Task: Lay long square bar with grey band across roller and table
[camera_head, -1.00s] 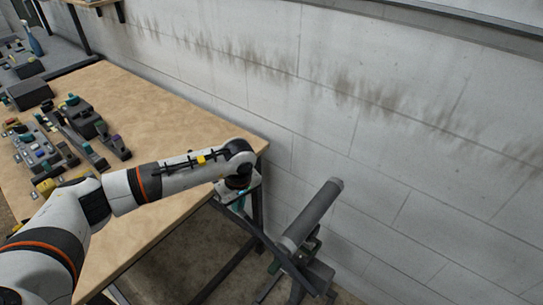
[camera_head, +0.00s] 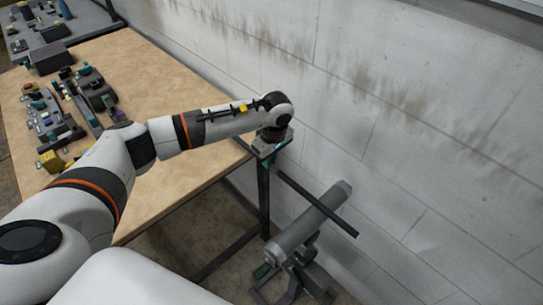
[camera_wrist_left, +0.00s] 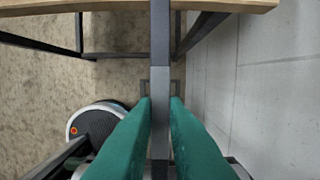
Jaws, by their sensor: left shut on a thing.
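In the left wrist view the bar (camera_wrist_left: 160,35) runs straight up the middle, with a lighter grey band (camera_wrist_left: 160,82) just ahead of the fingertips. Its far part overlaps the table edge (camera_wrist_left: 225,5). My left gripper (camera_head: 270,160) is just off the right corner of the wooden table (camera_head: 185,85); its teal fingers (camera_wrist_left: 160,112) are shut on the bar.
The roller stands on a dark stand (camera_head: 300,275) on the floor, close to a grey block wall (camera_head: 440,130). Several small parts and fixtures (camera_head: 62,112) cover the table's left side. The table's right part is bare. A dark table leg (camera_head: 263,195) stands near the bar.

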